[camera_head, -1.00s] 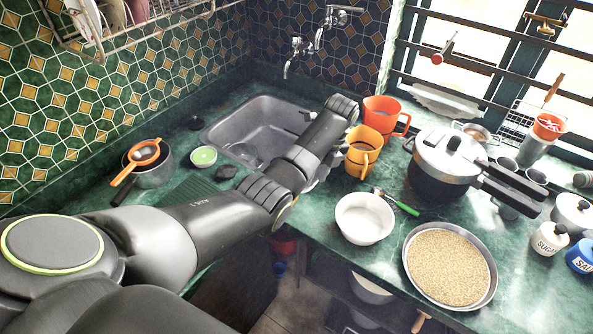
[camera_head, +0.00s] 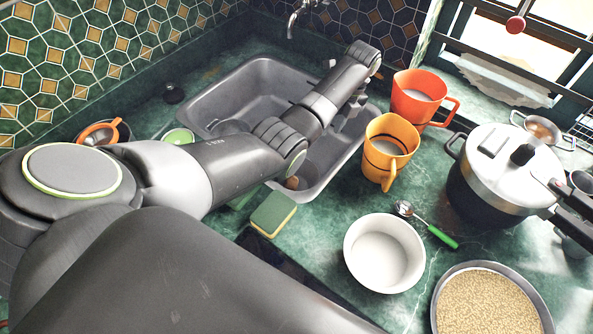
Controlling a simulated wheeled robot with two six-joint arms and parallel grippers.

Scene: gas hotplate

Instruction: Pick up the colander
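No colander shows clearly. The nearest match is an orange-rimmed strainer (camera_head: 97,128) on a dark pot at the far left, partly hidden behind my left arm. My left gripper (camera_head: 350,114) is over the right part of the sink (camera_head: 262,72), beside the orange mug (camera_head: 390,150) and well apart from the strainer. Its fingers are small, dark and partly covered by the wrist, so I cannot tell whether they are open. A grey round thing (camera_head: 231,127) lies in the sink, partly hidden by my arm. My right gripper is not in view.
A white bowl (camera_head: 384,252), a green-handled spoon (camera_head: 428,225), a tray of grain (camera_head: 490,305) and a pressure cooker (camera_head: 500,170) crowd the right. A red-orange jug (camera_head: 418,95) stands behind the mug. A sponge (camera_head: 272,213) lies at the sink's front edge.

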